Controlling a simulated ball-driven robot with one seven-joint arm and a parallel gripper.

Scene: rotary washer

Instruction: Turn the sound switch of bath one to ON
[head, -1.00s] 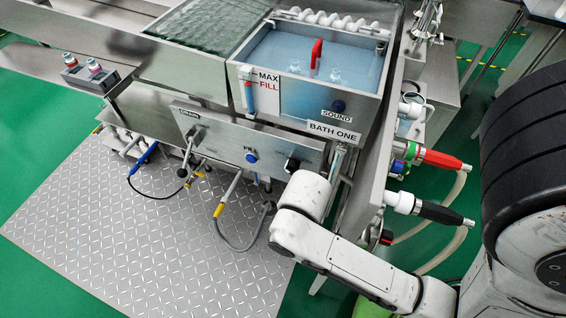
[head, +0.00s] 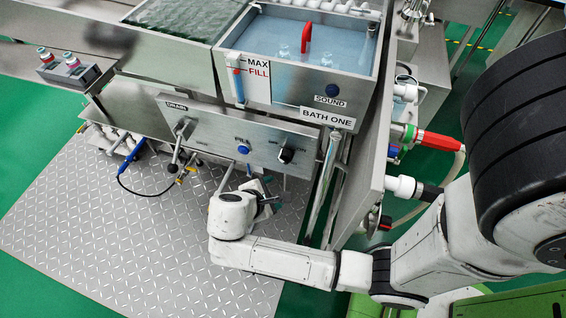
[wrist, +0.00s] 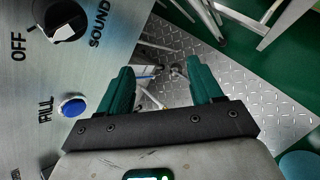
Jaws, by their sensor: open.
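The sound switch (head: 286,155) is a black rotary knob on the steel control panel (head: 215,135) under the tank labelled BATH ONE (head: 327,118). In the wrist view the knob (wrist: 64,20) is at the upper left, partly cut off, with OFF and SOUND lettering beside it. A pale mark on the knob appears to be on the OFF side. My gripper (head: 264,192) is below and in front of the panel, apart from the knob. In the wrist view its green fingers (wrist: 160,75) are spread with nothing between them.
The DRAIN lever (head: 179,136) is further left. A steel leg (head: 322,190) and side panel stand right. Patterned metal plate (head: 130,240) covers the floor.

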